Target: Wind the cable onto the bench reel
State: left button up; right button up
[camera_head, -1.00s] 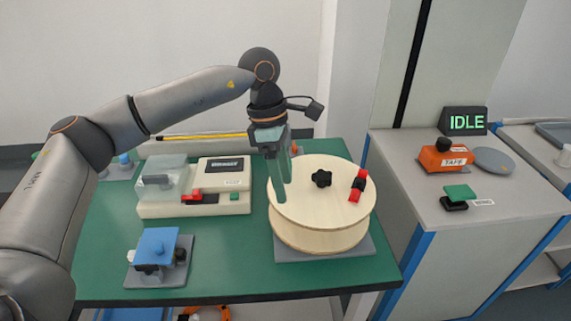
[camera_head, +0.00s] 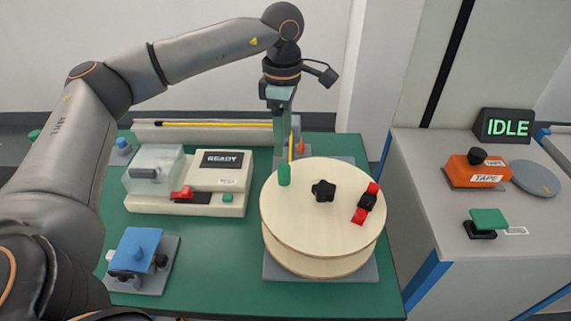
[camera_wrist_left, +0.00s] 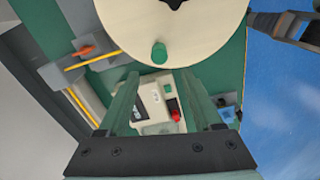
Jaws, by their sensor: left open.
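The bench reel (camera_head: 300,225) is a pale wooden drum lying flat on a grey base, with a black knob (camera_head: 323,190), a red and black clip (camera_head: 367,203) and an upright green peg (camera_head: 284,175) on top. The yellow cable (camera_head: 215,124) lies along a grey trough behind and ends by a small guide with an orange part (camera_head: 301,147). My left gripper (camera_head: 286,145) is open and empty, fingers down, at the reel's far edge. In the left wrist view the gripper (camera_wrist_left: 157,85) has its fingers apart, and the green peg (camera_wrist_left: 159,53) stands beyond them. My right gripper is not in view.
A cream machine (camera_head: 185,200) reading READY stands left of the reel. A blue-topped fixture (camera_head: 140,250) sits at the front left. The right bench holds an orange tape dispenser (camera_head: 475,170), a green-topped button (camera_head: 488,220), a grey disc (camera_head: 536,178) and an IDLE display (camera_head: 507,126).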

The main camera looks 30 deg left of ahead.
aim_at(283, 166)
pick_arm(q)
notch_tip(283, 166, down, 9)
jog(key=shift+f, duration=0.2)
jog(key=shift+c, duration=0.3)
grip_shut()
dwell(0.4)
dwell(0.8)
